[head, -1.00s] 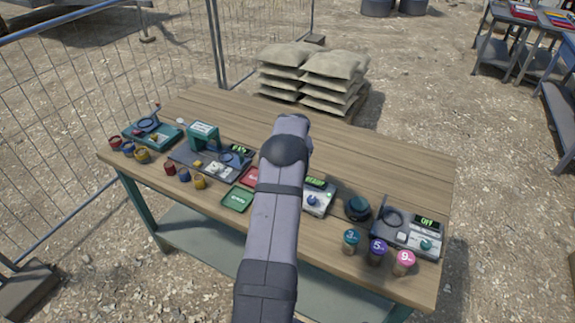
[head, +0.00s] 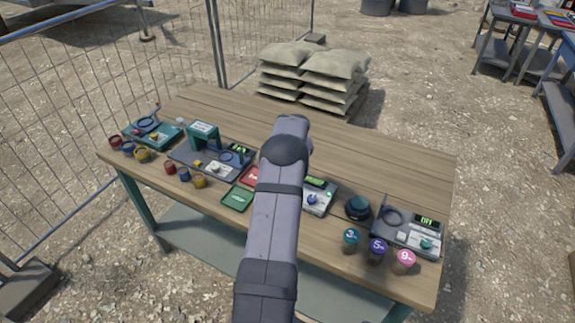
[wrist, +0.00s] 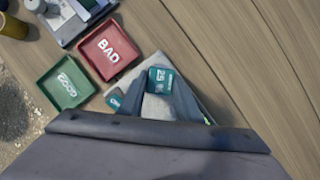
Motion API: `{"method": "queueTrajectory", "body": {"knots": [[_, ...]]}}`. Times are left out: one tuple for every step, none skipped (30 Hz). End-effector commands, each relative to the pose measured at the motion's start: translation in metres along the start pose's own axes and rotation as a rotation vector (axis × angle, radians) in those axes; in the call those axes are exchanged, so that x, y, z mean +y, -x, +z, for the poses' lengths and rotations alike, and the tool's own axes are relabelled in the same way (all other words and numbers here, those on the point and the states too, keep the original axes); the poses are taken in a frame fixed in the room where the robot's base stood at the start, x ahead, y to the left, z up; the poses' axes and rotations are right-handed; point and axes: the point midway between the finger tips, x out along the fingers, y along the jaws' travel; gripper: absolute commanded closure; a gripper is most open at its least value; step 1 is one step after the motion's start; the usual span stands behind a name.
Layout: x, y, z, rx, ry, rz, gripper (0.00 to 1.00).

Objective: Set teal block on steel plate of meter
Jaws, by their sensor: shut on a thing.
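The teal block (wrist: 160,78) with white markings shows in the wrist view between the fingers of my gripper (wrist: 167,88). My gripper is shut on it. A pale grey surface, which looks like the steel plate (wrist: 155,107) of the meter, lies under the block and fingers. I cannot tell whether the block touches it. A teal label (wrist: 115,100) shows at the plate's left edge. In the head view the meter (head: 318,199) is partly hidden by my arm, with its green display and a blue knob showing. The block and gripper are hidden there.
The red BAD tray (wrist: 108,48) and green GOOD tray (wrist: 66,83) lie left of the plate. To the right stand a dark round knob-like piece (head: 358,207), several numbered jars (head: 377,248) and another device (head: 410,230). The table's back (head: 370,145) is clear.

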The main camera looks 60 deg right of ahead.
Motion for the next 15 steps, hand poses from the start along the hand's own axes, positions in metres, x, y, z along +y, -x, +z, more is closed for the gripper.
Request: {"method": "queueTrajectory", "body": {"knots": [[-0.0001,-0.0013,-0.0003,-0.001,0.0,0.0,0.92],[-0.0001,-0.0018,-0.0004,-0.001,0.0,0.0,0.92],[-0.0001,-0.0025,-0.0007,-0.001,0.0,0.0,0.92],[-0.0001,-0.0029,-0.0009,-0.001,0.0,0.0,0.92],[-0.0001,-0.0034,-0.0011,-0.001,0.0,0.0,0.92],[-0.0001,-0.0041,-0.0013,-0.001,0.0,0.0,0.92],[-0.0001,-0.0046,-0.0015,-0.001,0.0,0.0,0.92],[-0.0001,-0.0051,-0.0017,-0.001,0.0,0.0,0.92],[-0.0001,-0.0057,-0.002,-0.001,0.0,0.0,0.92],[-0.0001,-0.0062,-0.0022,-0.001,0.0,0.0,0.92],[-0.0001,-0.0067,-0.0024,-0.001,0.0,0.0,0.92],[-0.0001,-0.0073,-0.0026,-0.001,0.0,0.0,0.92],[-0.0002,-0.0078,-0.0028,-0.001,0.0,0.0,0.92],[-0.0002,-0.0083,-0.003,-0.001,0.0,0.0,0.92],[-0.0002,-0.009,-0.0032,-0.001,0.0,-0.001,0.92]]}}
